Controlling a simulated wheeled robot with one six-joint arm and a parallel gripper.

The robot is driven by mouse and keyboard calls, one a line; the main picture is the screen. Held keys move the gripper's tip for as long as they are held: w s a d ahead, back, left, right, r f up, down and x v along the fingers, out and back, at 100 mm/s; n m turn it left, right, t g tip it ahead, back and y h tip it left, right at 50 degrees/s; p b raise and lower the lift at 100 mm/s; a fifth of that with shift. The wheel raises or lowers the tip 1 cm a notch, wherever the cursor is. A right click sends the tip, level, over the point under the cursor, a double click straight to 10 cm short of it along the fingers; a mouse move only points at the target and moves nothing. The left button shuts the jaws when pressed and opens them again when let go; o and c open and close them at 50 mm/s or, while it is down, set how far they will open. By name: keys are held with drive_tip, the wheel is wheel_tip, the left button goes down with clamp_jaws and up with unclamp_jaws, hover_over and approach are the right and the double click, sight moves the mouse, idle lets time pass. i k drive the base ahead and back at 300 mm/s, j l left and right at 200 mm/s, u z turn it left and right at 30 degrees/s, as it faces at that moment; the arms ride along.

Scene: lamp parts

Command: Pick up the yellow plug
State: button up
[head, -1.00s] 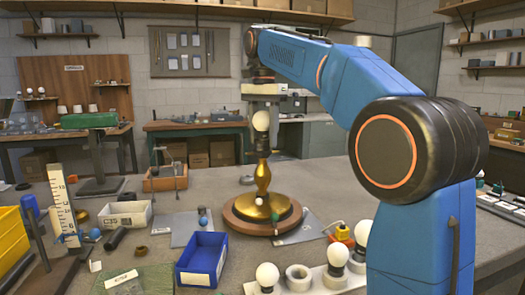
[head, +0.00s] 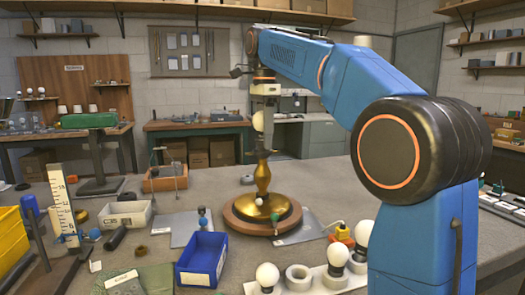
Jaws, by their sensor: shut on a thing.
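The fingertips are small and partly hidden by the bulb. I cannot tell whether the bulb is seated in the dark socket (head: 263,145) below it.
A blue bin (head: 202,260) stands in front, with a white labelled tray (head: 125,214) at left. A pale holder (head: 318,280) with several bulbs and a ring stands at front right. A yellow bin (head: 12,245) is at the left edge. The bench behind the lamp is mostly clear.

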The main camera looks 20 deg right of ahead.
sight(342, 233)
drive_tip(key=k+l, duration=0.45)
drive_tip(key=l, duration=0.25)
drive_tip(key=k+l, duration=0.25)
drive_tip(key=l, duration=0.15)
